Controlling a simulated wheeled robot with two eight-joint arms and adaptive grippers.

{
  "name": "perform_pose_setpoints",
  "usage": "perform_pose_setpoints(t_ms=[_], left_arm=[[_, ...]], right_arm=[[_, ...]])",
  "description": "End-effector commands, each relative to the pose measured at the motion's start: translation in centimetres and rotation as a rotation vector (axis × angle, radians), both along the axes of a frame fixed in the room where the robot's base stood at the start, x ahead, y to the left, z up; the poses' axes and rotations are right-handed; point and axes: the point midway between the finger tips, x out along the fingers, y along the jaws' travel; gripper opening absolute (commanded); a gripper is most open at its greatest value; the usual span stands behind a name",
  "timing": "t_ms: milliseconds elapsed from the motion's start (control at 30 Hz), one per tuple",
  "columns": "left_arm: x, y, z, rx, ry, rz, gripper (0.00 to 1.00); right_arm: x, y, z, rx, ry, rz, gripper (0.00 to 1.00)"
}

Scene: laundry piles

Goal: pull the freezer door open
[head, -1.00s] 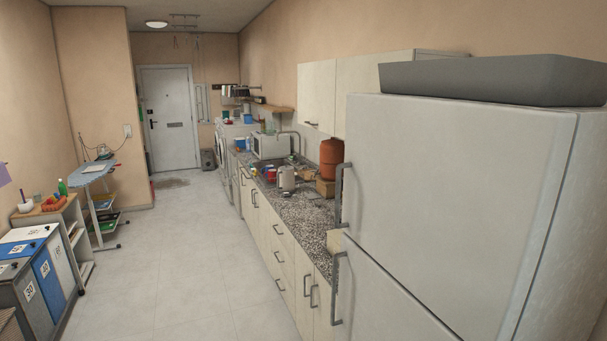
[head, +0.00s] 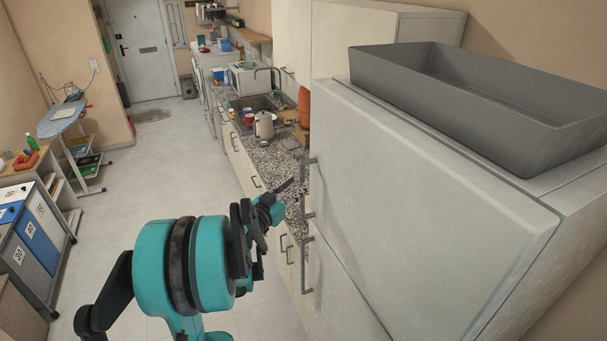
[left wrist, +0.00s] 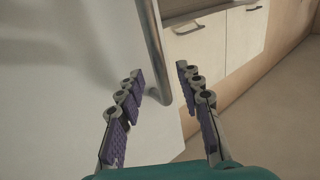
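The white fridge-freezer has an upper door (head: 420,190) and a lower door (head: 340,295), both looking shut. I cannot tell which is the freezer door. The upper handle (head: 305,165) and lower handle (head: 304,268) are grey vertical bars on the doors' left edges. My left gripper (head: 290,187) is just left of the upper handle, near its lower part. In the left wrist view, my left gripper (left wrist: 158,73) is open, and a grey handle bar (left wrist: 152,45) appears between its purple-padded fingertips; contact cannot be told. My right gripper is out of view.
A grey open tray (head: 470,90) sits on top of the fridge. A speckled counter (head: 283,160) with a kettle (head: 263,125) runs behind it along the wall. Bins (head: 35,235) stand at the left. The tiled floor (head: 180,170) between is clear.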

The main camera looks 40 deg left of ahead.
Motion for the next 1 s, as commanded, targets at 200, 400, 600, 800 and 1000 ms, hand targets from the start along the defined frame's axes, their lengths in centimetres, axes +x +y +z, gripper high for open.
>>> perform_pose_setpoints(t_ms=[200, 400, 600, 800, 1000], left_arm=[[3.3, 0.3, 0.1, -0.001, 0.001, -0.002, 0.36], [4.4, 0.4, 0.1, -0.001, 0.001, -0.001, 0.36], [4.4, 0.4, 0.0, -0.001, 0.001, -0.001, 0.36], [4.4, 0.4, 0.0, -0.001, 0.001, -0.001, 0.0], [4.4, 0.4, 0.0, -0.001, 0.001, -0.001, 0.0]], right_arm=[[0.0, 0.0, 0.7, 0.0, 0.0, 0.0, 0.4], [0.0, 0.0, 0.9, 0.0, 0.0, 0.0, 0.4], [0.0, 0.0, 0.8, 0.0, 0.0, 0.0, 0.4], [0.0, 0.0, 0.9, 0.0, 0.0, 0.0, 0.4], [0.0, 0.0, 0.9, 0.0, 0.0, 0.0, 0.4]])
